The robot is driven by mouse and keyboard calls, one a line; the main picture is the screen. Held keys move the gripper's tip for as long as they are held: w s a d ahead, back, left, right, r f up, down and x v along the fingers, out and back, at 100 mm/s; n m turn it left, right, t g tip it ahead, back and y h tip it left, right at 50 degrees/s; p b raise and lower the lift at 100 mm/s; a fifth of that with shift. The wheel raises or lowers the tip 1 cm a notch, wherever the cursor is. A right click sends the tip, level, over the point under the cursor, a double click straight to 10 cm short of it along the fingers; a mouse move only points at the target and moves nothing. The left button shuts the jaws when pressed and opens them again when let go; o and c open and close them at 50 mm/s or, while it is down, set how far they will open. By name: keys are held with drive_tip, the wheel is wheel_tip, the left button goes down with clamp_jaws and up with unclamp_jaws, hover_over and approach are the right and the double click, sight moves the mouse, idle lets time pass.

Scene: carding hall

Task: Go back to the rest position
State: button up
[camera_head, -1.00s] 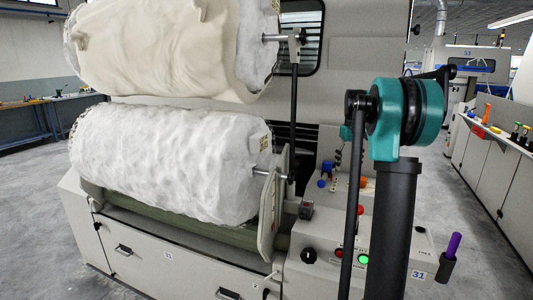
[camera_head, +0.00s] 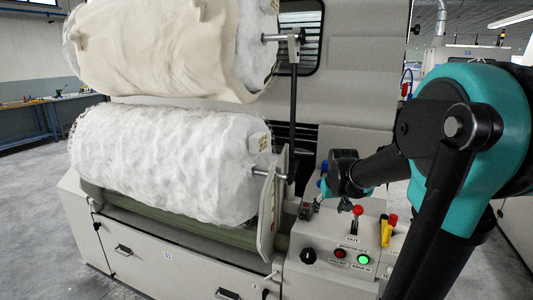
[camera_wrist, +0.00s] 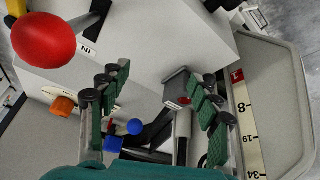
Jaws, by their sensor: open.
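My arm reaches from the right over the control console (camera_head: 325,268), and my gripper (camera_head: 326,186) is at the console's back left, near the lower roll's end plate. In the wrist view my gripper (camera_wrist: 160,100) is open, with its green-padded fingers apart. A small grey block with a red spot (camera_wrist: 178,88) shows between the fingers, near the right one; I cannot tell whether they touch. It seems to be the dark block (camera_head: 306,210) in the head view. No held object shows between the fingers.
A red-knobbed lever (camera_head: 357,211) and yellow handle (camera_head: 387,233) stand up from the console. The red knob (camera_wrist: 43,40) is close in the wrist view. A scale plate (camera_wrist: 245,120) lies right of the fingers. The lower fleece roll (camera_head: 170,165) is left; floor (camera_head: 35,220) is clear.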

drive_tip(key=s+a+f, duration=0.1)
drive_tip(key=s+f, duration=0.5)
drive_tip(key=s, duration=0.4)
drive_tip(key=s+a+f+g, duration=0.1)
drive_tip(key=s+f, duration=0.5)
drive_tip(key=s, duration=0.4)
drive_tip(key=shift+s+a+m, duration=0.3)
drive_tip(key=shift+s+a, duration=0.1)
